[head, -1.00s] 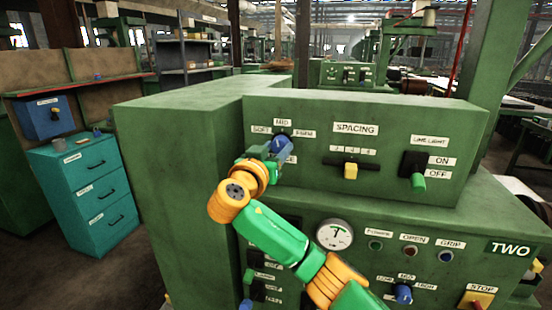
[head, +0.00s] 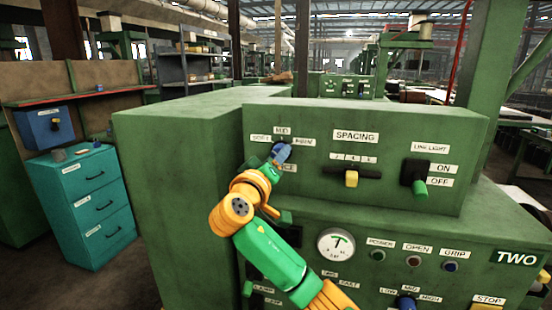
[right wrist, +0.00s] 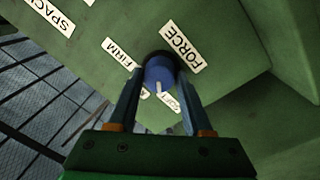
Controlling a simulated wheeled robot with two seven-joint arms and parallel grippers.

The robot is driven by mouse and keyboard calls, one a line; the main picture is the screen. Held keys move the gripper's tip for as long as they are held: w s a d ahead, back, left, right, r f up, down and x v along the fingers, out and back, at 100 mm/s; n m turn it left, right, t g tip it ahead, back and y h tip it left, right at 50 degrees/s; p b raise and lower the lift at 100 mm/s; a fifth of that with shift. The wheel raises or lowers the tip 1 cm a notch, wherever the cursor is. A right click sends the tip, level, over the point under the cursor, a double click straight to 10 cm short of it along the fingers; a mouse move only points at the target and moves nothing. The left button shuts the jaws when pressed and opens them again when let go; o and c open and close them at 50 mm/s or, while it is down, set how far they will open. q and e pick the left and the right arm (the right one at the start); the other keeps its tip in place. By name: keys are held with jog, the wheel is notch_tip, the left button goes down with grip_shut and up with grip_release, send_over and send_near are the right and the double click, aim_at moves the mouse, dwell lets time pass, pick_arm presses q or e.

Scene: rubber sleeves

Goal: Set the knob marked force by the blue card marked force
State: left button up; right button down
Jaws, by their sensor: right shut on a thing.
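The force knob (right wrist: 159,72) is blue and round, with a dark base and a pale pointer mark, under the FORCE label (right wrist: 183,46) in the right wrist view. The pointer lies near the SOFT label (right wrist: 169,101) and a mostly hidden label; the FIRM label (right wrist: 117,52) is to the side. In the head view the force knob (head: 282,151) is on the upper green panel, partly covered by my gripper. My right gripper (right wrist: 160,80) is shut on it, one finger on each side. I cannot make out a blue card marked force. My left gripper is not in view.
Right of the force knob are the yellow SPACING slider (head: 351,179) and the green-tipped light lever (head: 419,189). Below are a round gauge (head: 336,245), several buttons and another blue knob (head: 405,302). A teal drawer cabinet (head: 85,208) and a blue box (head: 45,127) stand left.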

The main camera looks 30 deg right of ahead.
jog(key=shift+r, duration=0.1)
dwell(0.4)
jog(key=shift+c, duration=1.6)
grip_release()
jog(key=shift+d, duration=0.1)
jog(key=b+v, duration=0.3)
jog(key=v, duration=0.4)
jog(key=shift+b, duration=0.3)
